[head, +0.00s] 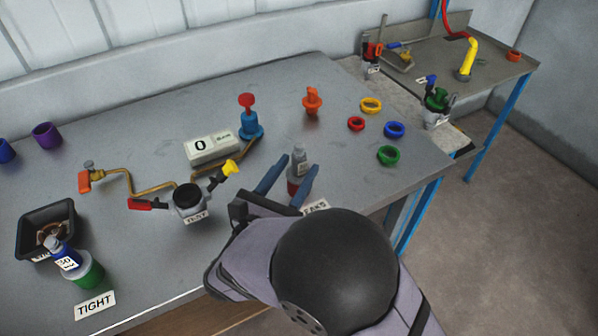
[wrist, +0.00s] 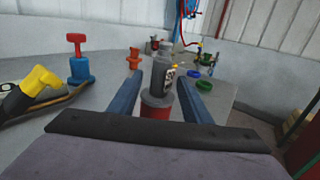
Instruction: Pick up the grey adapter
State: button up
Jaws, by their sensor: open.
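The grey adapter (head: 299,165) stands upright on a red base (head: 293,186) near the right front of the table, behind a label that partly reads "EAKS". In the wrist view the grey adapter (wrist: 161,78) is a dark grey cylinder with a pale label, above the red base (wrist: 156,107). My gripper (head: 289,178) is open, its two blue fingers pointing toward the adapter. In the wrist view the fingers of my gripper (wrist: 157,92) lie to the left and right of the adapter and base, with gaps visible. Whether the fingers are level with the adapter is hard to tell.
A brass pipe assembly with the "TEST" fitting (head: 188,200) and yellow valve (head: 229,168) lies left of my gripper. A blue pump with red knob (head: 249,123) and orange piece (head: 312,101) stand behind. Coloured rings, including a green one (head: 388,155), lie right.

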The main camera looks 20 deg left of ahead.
jog(key=shift+w+d+r+p, duration=0.1)
jog(key=shift+w+d+p, duration=0.1)
jog(key=shift+w, duration=0.8)
jog(key=shift+w+d+f+p, duration=0.1)
jog(key=shift+w+d+p, duration=0.1)
jog(key=shift+w, duration=0.8)
jog(key=shift+w+d+r+p, duration=0.1)
jog(key=shift+w+p, duration=0.1)
jog(key=shift+w, duration=0.8)
grip_shut()
jog(key=shift+r, duration=0.1)
notch_tip(320, 180, up, 10)
